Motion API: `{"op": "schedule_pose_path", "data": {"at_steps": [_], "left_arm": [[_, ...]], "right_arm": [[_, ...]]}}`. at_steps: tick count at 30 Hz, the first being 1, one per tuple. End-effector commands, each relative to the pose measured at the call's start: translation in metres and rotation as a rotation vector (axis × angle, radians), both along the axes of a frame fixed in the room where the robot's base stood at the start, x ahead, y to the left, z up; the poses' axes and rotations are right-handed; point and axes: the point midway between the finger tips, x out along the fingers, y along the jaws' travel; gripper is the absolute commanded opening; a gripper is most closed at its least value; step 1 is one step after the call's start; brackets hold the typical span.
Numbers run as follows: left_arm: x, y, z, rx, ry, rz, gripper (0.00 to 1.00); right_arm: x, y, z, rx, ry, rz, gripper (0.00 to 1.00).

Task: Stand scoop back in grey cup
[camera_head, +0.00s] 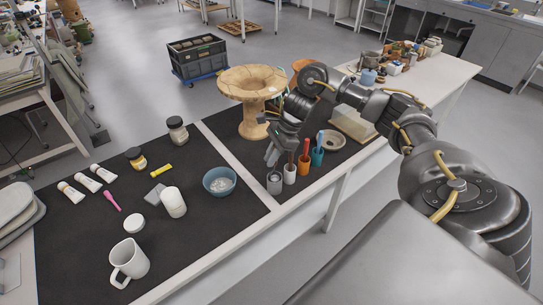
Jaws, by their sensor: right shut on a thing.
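The grey cup (274,184) stands upright at the front of the dark mat, left end of a row of small cups. My right gripper (279,156) is just above the grey cup, pointing down, and is shut on a thin thing, taken to be the scoop. The fingers hide most of the scoop, and I cannot tell whether its lower end is inside the cup. My left gripper is not in view.
White, orange (304,171) and teal (317,156) cups holding tools stand close right of the grey cup. A blue bowl (219,181) lies to its left. A tan pedestal vessel (252,90) stands behind. A white mug (129,262) is at front left.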

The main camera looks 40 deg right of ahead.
Motion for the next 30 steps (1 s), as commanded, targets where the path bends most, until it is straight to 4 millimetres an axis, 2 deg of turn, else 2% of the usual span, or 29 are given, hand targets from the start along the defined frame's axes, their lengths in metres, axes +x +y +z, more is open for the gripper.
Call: {"op": "schedule_pose_path", "data": {"at_steps": [1, 9, 22, 23, 24, 28, 30], "left_arm": [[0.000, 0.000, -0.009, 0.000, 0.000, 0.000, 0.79], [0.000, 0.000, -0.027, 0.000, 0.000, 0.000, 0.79], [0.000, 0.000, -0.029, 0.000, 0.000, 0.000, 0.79], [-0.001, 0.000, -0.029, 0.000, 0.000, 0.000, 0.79], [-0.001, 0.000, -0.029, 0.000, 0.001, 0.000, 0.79], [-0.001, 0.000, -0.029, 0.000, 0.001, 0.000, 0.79], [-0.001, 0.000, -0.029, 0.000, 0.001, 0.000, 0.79]], "right_arm": [[0.000, 0.000, -0.009, 0.000, 0.000, 0.000, 0.00], [0.000, 0.000, -0.027, 0.000, -0.001, 0.000, 0.00], [0.000, 0.000, -0.030, 0.000, -0.001, 0.000, 0.00], [0.000, 0.000, -0.030, 0.000, -0.001, 0.000, 0.17], [0.000, 0.000, -0.030, 0.000, -0.001, 0.000, 0.22], [0.000, 0.000, -0.030, 0.000, -0.001, 0.000, 0.39], [0.000, 0.000, -0.030, 0.000, -0.001, 0.000, 0.39]]}}
